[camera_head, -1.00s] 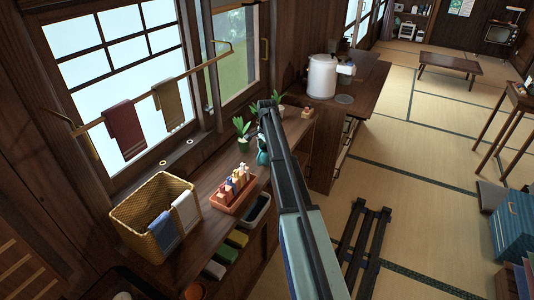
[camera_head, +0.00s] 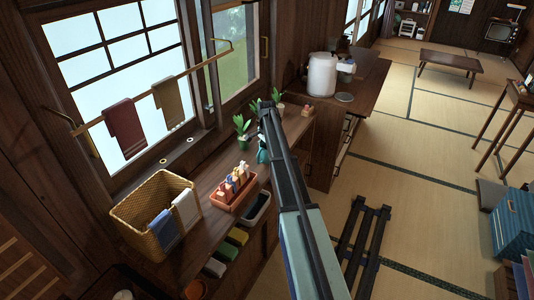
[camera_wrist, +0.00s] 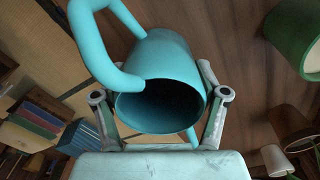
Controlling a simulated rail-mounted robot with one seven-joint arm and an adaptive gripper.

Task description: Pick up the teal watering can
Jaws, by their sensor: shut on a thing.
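The teal watering can (camera_wrist: 165,60) fills the middle of the wrist view, with its dark open mouth facing the camera and its looped handle at the upper left. My gripper (camera_wrist: 160,100) has one finger on each side of the can's body and is shut on it. In the head view only a small part of the teal can (camera_head: 262,155) shows beside my arm, above the wooden counter. My arm hides the rest of it and the fingertips there. I cannot tell whether the can touches the counter.
Small potted plants (camera_head: 241,126) stand near the can on the counter (camera_head: 212,180). An orange tray (camera_head: 236,190) of bottles and a wicker basket (camera_head: 150,212) stand nearer. A white pot (camera_head: 322,75) stands at the back. The tatami floor (camera_head: 420,170) right of my arm is partly clear.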

